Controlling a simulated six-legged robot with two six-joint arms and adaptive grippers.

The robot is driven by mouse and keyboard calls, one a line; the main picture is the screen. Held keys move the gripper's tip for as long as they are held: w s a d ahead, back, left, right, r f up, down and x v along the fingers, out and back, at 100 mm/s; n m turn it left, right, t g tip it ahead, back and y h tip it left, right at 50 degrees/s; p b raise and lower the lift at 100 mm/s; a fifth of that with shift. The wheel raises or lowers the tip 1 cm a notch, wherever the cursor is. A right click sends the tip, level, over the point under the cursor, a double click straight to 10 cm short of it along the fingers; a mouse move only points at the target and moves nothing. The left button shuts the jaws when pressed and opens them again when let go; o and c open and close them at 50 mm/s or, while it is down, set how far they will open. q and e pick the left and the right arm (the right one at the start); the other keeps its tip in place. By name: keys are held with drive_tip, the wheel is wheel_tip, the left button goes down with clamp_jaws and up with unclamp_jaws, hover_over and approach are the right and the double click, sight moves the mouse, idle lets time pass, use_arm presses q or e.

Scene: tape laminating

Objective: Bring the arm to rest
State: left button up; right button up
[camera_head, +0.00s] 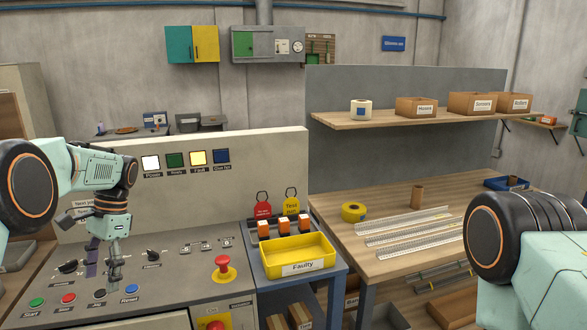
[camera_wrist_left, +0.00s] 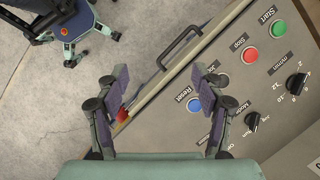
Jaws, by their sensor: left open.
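My left arm (camera_head: 80,175) comes in from the left over the sloped control panel (camera_head: 190,285). Its gripper (camera_head: 103,276) hangs pointing down above the panel's buttons. In the left wrist view the gripper (camera_wrist_left: 160,78) is open, with nothing between its two fingers. That view shows the panel's blue Reset button (camera_wrist_left: 193,105) close to the right finger, and the red Stop (camera_wrist_left: 250,55) and green Start (camera_wrist_left: 279,28) buttons farther right. My right arm (camera_head: 520,240) shows at the lower right, but its gripper is out of view.
A red emergency button (camera_head: 222,265) stands on the panel's right part. A yellow Faulty bin (camera_head: 297,262) sits right of the panel. A wooden bench (camera_head: 400,195) with tape and clear strips is farther right. The left wrist view shows a panel handle (camera_wrist_left: 178,42) and open floor (camera_wrist_left: 60,110).

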use_arm(q)
drive_tip(key=s+d+f+t+h+b, duration=0.15)
drive_tip(key=s+d+f, duration=0.25)
drive_tip(key=f, duration=0.6)
drive_tip(key=s+d+f+n+b, duration=0.1)
drive_tip(key=s+d+f+b, duration=0.3)
drive_tip(key=f, duration=0.6)
drive_tip(key=s+d+f+t+b, duration=0.1)
drive_tip(key=s+d+f, duration=0.35)
drive_tip(key=f, duration=0.65)
drive_tip(key=s+d+f+n+b, duration=0.1)
drive_tip(key=s+d+f, duration=0.15)
drive_tip(key=s, duration=0.45)
drive_tip(key=s+d+f+n+b, duration=0.2)
drive_tip(key=s+f, duration=0.2)
drive_tip(key=s, duration=0.3)
drive_tip(key=s+r+n+t+b, duration=0.1)
drive_tip(key=s+b, duration=0.1)
drive_tip(key=s, duration=0.9)
drive_tip(key=shift+s+d+r+n, duration=0.15)
drive_tip(key=shift+s+d+n, duration=0.05)
drive_tip(key=shift+s+n, duration=0.2)
drive_tip(key=shift+t+h, duration=0.25)
